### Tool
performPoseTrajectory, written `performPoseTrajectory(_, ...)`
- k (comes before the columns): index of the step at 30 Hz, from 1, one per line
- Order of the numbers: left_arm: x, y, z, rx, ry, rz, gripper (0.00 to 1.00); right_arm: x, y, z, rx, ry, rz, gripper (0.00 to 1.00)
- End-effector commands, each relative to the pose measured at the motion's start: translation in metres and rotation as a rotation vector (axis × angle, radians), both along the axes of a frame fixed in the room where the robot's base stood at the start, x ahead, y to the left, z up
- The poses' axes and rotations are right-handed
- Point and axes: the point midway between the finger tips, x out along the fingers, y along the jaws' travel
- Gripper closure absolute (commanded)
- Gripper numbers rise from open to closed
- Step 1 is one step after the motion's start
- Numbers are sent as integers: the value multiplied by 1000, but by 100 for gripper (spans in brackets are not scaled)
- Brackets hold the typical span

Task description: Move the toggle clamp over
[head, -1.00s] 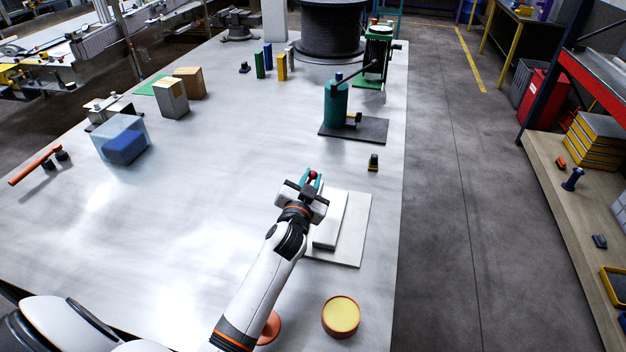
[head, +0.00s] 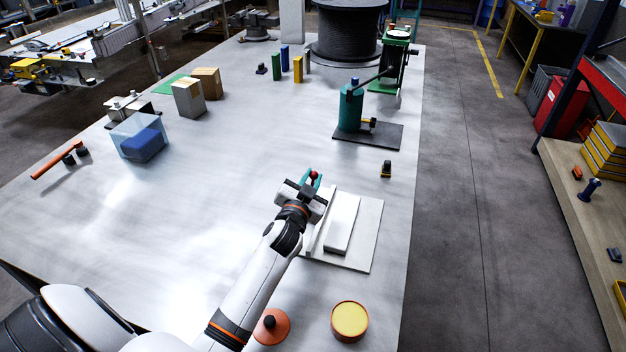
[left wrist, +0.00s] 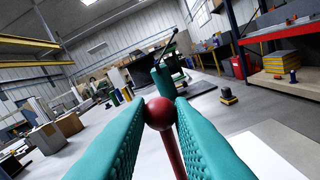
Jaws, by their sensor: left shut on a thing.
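The toggle clamp shows as a red ball knob on a red rod (left wrist: 163,115) in the left wrist view. In the head view the red knob (head: 314,175) is small, at the gripper's tip. My left gripper (head: 311,181) has teal fingers, which also show in the left wrist view (left wrist: 160,118), shut on the ball from both sides. The rod runs down below the ball. The gripper is at the left edge of a pale base plate (head: 365,245) bearing a white block (head: 342,222). The clamp's lower part is hidden behind my gripper and wrist. My right gripper is not in view.
A teal cylinder device (head: 350,108) on a dark plate stands beyond. A small black and yellow piece (head: 386,169) lies nearer. A yellow-topped round tin (head: 349,320) and an orange disc (head: 272,328) are at the front. The table's middle left is clear.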

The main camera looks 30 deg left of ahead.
Motion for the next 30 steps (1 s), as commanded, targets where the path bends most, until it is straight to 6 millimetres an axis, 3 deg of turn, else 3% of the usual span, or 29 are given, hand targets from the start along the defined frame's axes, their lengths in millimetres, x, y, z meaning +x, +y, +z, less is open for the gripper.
performPoseTrajectory(16, -8, 31, -1, 2, 1, 1, 92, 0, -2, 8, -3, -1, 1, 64)
performPoseTrajectory(25, -9, 34, -2, 1, 1, 1, 92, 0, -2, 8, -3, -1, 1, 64)
performPoseTrajectory(26, -9, 34, -2, 1, 1, 1, 74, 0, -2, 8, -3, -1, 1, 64)
performPoseTrajectory(30, -9, 33, -2, 1, 1, 1, 53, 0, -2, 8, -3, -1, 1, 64)
